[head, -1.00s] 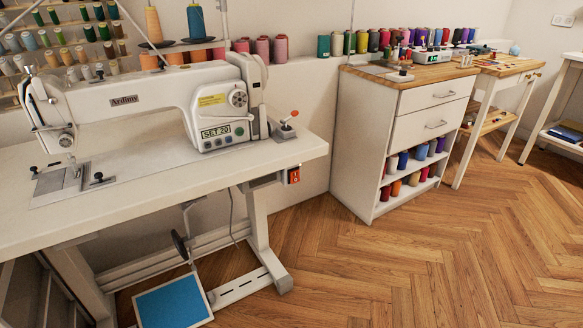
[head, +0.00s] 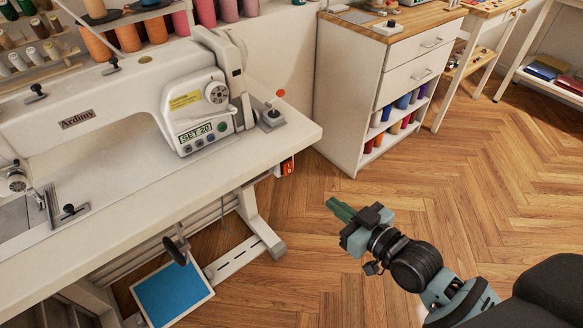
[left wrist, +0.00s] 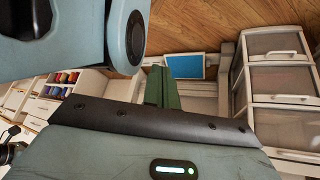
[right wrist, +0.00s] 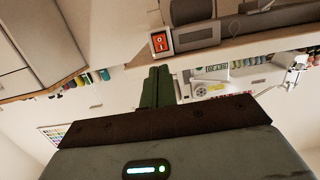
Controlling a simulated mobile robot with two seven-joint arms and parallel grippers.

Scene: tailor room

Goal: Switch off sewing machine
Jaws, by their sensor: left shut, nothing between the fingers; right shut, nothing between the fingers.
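The white sewing machine (head: 130,110) stands on its white table (head: 150,195) at the left of the head view. Its display reads "SET 20". A red-orange switch box (head: 287,166) hangs under the table's right edge; it also shows in the right wrist view (right wrist: 159,43) with two button marks. My right gripper (head: 335,206) is shut and empty, to the right of and lower in the picture than the switch box, apart from it. My left gripper (left wrist: 163,88) is shut and empty; it shows only in the left wrist view, with a blue pedal beyond it.
A blue foot pedal (head: 172,293) and the table's legs are below the machine. A white drawer cabinet (head: 360,100) stands behind, right of the table. Wooden floor (head: 480,220) is open at right. White drawers (left wrist: 278,80) show in the left wrist view.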

